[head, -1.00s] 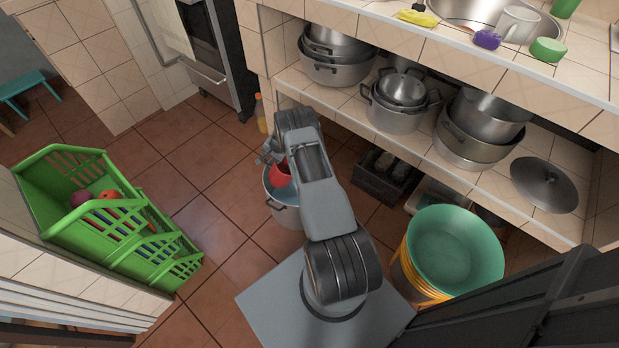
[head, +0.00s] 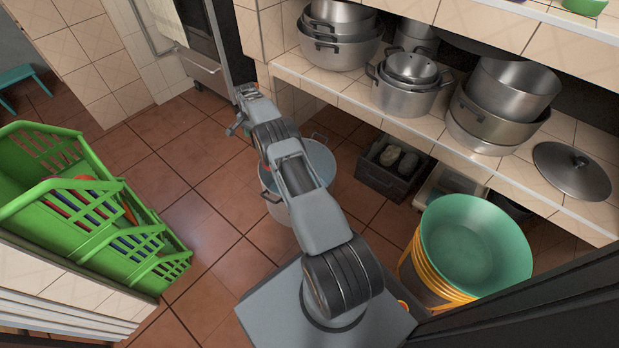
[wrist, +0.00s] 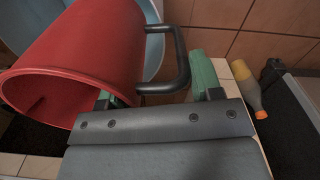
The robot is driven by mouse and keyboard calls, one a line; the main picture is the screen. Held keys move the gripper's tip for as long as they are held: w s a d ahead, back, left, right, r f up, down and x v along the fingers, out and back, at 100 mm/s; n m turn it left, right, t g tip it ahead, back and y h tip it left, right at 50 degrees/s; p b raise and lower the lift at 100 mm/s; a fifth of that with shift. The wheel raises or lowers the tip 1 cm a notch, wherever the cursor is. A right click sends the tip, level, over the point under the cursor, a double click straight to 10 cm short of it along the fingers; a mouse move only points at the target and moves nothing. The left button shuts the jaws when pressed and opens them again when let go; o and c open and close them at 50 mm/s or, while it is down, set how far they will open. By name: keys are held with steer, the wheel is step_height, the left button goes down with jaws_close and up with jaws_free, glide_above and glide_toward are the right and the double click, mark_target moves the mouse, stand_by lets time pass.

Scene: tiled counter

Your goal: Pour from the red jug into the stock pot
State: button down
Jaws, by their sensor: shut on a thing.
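The red jug (wrist: 85,55) fills the left of the wrist view. It lies strongly tilted, its wide opening towards the lower left, its dark handle (wrist: 181,60) on the right. My gripper (wrist: 163,97) is shut on the jug at the handle side; the exact contact is partly hidden. The stock pot (head: 316,160), grey with a pale blue inside, stands on the floor in the head view, partly behind my arm. Its pale rim (wrist: 154,40) shows behind the jug in the wrist view. In the head view my arm hides the jug; whether anything flows out cannot be seen.
A green crate (head: 150,240) with coloured things stands at the left. Yellow and green tubs (head: 470,245) stand at the right. A shelf (head: 420,125) carries several pans and a lid. A dark crate (head: 385,180) is under it.

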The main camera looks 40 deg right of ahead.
steer(key=shift+r, duration=0.1)
steer(key=shift+r+p, duration=1.25)
steer(key=shift+r, duration=1.15)
